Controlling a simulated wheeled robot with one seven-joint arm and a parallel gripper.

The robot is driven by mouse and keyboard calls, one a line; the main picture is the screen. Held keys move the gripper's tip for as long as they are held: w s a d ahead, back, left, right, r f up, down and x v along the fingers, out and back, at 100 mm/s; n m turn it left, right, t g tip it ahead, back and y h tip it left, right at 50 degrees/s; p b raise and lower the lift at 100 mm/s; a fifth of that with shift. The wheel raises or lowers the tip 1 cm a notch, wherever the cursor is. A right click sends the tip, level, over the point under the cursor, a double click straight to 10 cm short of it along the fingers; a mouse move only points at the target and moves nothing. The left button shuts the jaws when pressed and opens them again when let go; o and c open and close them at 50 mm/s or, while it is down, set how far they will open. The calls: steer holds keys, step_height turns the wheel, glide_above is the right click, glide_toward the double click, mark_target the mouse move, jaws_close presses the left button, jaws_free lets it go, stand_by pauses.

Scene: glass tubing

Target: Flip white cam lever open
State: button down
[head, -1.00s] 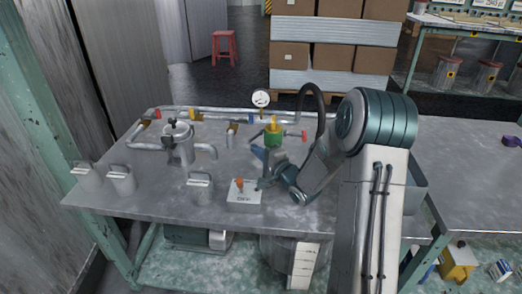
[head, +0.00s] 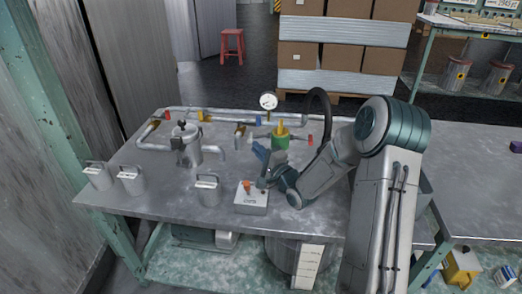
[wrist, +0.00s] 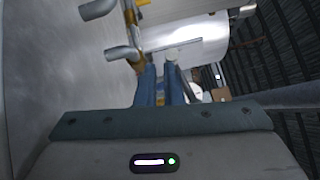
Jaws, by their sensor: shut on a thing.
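My gripper (head: 262,152) is over the table in the head view, in front of the green valve body (head: 280,141) and right of the metal vessel (head: 187,148). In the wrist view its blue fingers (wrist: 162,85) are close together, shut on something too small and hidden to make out. A pale bar (wrist: 172,47) lies just beyond the fingertips, in front of a large light cylinder (wrist: 188,28). I cannot tell whether that bar is the white cam lever. The vessel has a dark clamp on its front. No white lever stands out clearly in the head view.
A white box with an orange knob (head: 250,199) sits below my gripper. Several grey canisters, such as this one (head: 208,189), stand along the front left. A pressure gauge (head: 268,101) and pipes run behind. The table's right side (head: 480,200) is mostly clear.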

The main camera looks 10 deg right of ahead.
steer(key=shift+s+a+f, duration=0.1)
steer(key=shift+a, duration=0.25)
steer(key=v, duration=0.3)
steer(key=p+v, duration=0.1)
steer(key=v, duration=0.2)
steer(key=shift+d, duration=0.35)
steer(key=shift+s+d, duration=0.35)
steer(key=shift+s, duration=0.3)
